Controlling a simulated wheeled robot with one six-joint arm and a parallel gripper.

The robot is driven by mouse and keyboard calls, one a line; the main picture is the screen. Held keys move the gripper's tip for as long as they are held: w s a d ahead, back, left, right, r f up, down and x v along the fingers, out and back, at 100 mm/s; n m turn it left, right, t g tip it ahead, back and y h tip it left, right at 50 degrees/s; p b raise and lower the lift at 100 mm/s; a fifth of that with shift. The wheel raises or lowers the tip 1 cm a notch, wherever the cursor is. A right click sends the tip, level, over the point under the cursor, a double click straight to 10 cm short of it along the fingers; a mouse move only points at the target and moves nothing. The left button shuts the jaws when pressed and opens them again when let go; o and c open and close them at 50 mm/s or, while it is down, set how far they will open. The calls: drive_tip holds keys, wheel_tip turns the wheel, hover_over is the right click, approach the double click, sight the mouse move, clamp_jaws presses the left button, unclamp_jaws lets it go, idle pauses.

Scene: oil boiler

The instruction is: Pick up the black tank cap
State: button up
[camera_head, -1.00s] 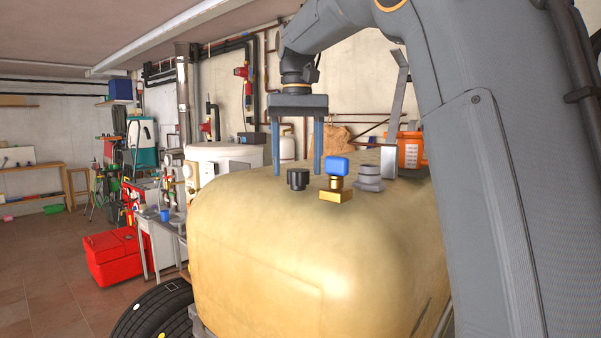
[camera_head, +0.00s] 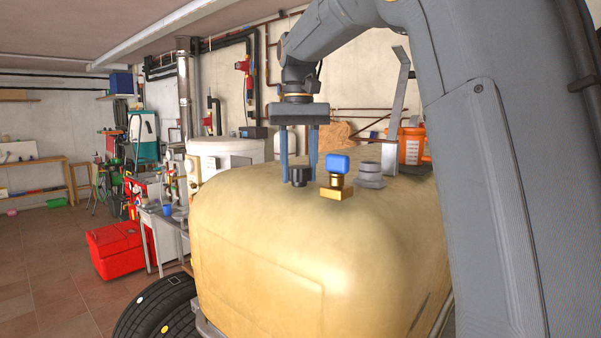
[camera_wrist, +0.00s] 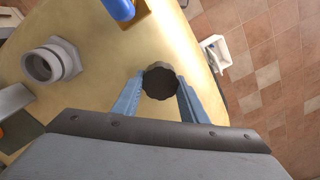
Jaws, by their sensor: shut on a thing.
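The black tank cap (camera_head: 299,177) is a small ribbed knob on top of the yellowish tank (camera_head: 270,235). In the wrist view the cap (camera_wrist: 160,82) lies between the tips of the two blue fingers. My gripper (camera_head: 299,170) points straight down and is shut on the cap, with one finger on each side. The cap still appears to be at the tank's top surface; whether it is lifted at all I cannot tell.
A brass valve with a blue top (camera_head: 338,170) stands just right of the cap. A grey fitting (camera_head: 369,175) stands beyond it. An upright metal bracket (camera_head: 397,105) and an orange container (camera_head: 411,146) are further right. A red box (camera_head: 118,250) is on the floor at left.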

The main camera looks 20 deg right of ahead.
sight(299, 166)
wheel_tip(299, 166, up, 10)
drive_tip(key=b, duration=0.2)
drive_tip(key=shift+b, duration=0.3)
idle(0.4)
drive_tip(key=s+d+m+p, duration=0.1)
drive_tip(key=d+p, duration=0.1)
drive_tip(key=d, duration=1.5)
drive_tip(key=shift+s+r+p, duration=0.35)
drive_tip(key=shift+s+r, duration=0.05)
drive_tip(key=shift+r, duration=0.05)
drive_tip(key=shift+f, duration=0.1)
wheel_tip(299, 166, down, 5)
drive_tip(key=b, duration=0.3)
drive_tip(key=shift+r, duration=0.2)
drive_tip(key=shift+p, duration=1.15)
idle(1.3)
